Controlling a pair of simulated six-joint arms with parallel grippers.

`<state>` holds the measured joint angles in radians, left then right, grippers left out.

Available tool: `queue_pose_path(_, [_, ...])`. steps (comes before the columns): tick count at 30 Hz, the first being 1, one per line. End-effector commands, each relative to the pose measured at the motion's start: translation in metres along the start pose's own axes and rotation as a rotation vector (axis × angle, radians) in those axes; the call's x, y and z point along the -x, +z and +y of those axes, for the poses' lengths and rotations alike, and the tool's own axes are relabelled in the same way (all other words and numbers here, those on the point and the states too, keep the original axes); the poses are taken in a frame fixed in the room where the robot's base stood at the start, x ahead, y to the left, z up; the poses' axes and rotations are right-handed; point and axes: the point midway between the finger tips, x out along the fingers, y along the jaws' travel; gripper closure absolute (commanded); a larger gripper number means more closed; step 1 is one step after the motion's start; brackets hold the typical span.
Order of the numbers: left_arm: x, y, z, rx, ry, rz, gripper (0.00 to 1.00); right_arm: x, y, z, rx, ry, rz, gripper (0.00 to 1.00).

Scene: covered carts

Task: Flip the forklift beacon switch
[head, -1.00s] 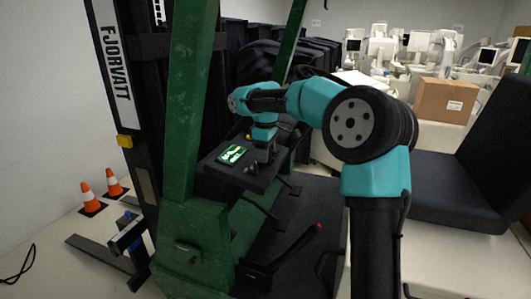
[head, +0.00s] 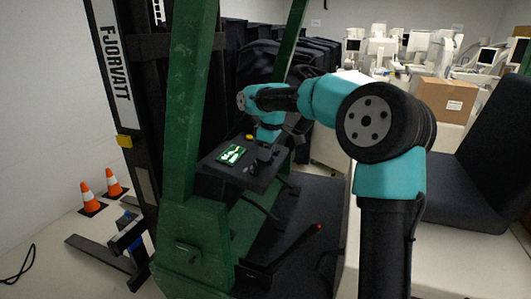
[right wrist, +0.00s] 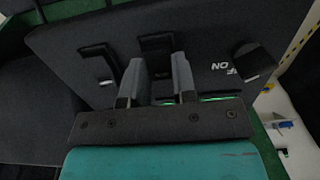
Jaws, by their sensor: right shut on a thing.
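The forklift's dark dash panel (head: 225,171) carries the controls. In the right wrist view it shows a black lever (right wrist: 157,42) at the middle, a second black lever (right wrist: 98,60) to its left and a black knob (right wrist: 253,61) beside white ON lettering at the right. I cannot tell which is the beacon switch. My right gripper (head: 263,157) is down at the panel's right part. In the right wrist view its fingers (right wrist: 160,70) stand either side of the middle lever, shut on it; the contact is partly hidden. My left gripper is not in view.
A lit green screen (head: 231,154) and a yellow button (head: 249,137) are on the panel. A green forklift post (head: 190,100) stands left of it. A black seat (head: 480,160) is at the right, and orange cones (head: 90,195) stand on the floor at left.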

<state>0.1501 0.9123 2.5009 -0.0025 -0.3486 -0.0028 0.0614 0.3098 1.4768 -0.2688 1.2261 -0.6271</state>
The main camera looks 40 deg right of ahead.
Motion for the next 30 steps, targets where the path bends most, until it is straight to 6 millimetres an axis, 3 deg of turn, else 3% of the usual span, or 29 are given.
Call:
queue_pose_path(7, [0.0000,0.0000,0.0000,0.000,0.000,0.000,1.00,-0.0002,0.0058,0.0000,-0.002,-0.001,0.182,0.98])
queue_pose_path(18, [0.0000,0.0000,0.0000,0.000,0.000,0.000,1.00,-0.0003,0.0051,-0.0002,0.000,0.000,0.217,0.98])
queue_pose_path(19, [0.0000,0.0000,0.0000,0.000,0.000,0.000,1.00,-0.0003,0.0051,-0.0002,0.000,0.000,0.217,0.74])
queue_pose_path(27, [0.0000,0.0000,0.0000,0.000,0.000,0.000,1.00,-0.0003,0.0053,-0.0001,0.000,0.001,0.216,0.49])
queue_pose_path(30, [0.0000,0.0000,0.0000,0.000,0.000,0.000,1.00,-0.0003,0.0053,-0.0001,0.000,0.001,0.216,0.49])
